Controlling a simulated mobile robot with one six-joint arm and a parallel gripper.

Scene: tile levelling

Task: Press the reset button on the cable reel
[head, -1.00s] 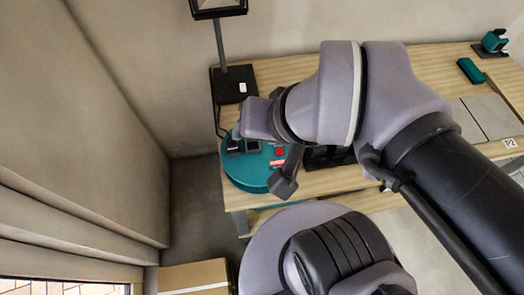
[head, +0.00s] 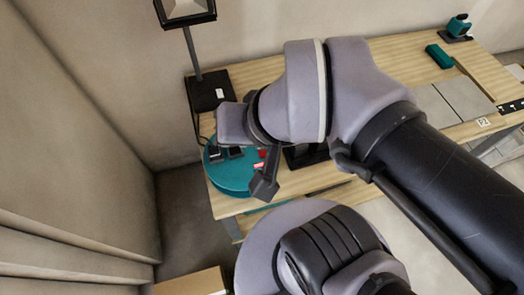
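The cable reel (head: 228,180) is a round teal drum at the left end of the wooden table, with dark sockets on top. A small red part (head: 262,153), which looks like the button, shows at its right side above a red-and-white label (head: 258,165). My gripper (head: 264,187) is partly hidden by my arm. One dark grey finger-like part shows over the reel's right edge, just below the red part in the picture. I cannot tell whether it touches the reel, or whether the gripper is open or shut.
A lamp on a black base (head: 210,91) stands behind the reel. Grey tiles (head: 465,95), a teal block (head: 439,56) and a teal tool on a dark base (head: 457,28) are at the right. A cardboard box (head: 192,283) is on the floor. A wall closes off the left.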

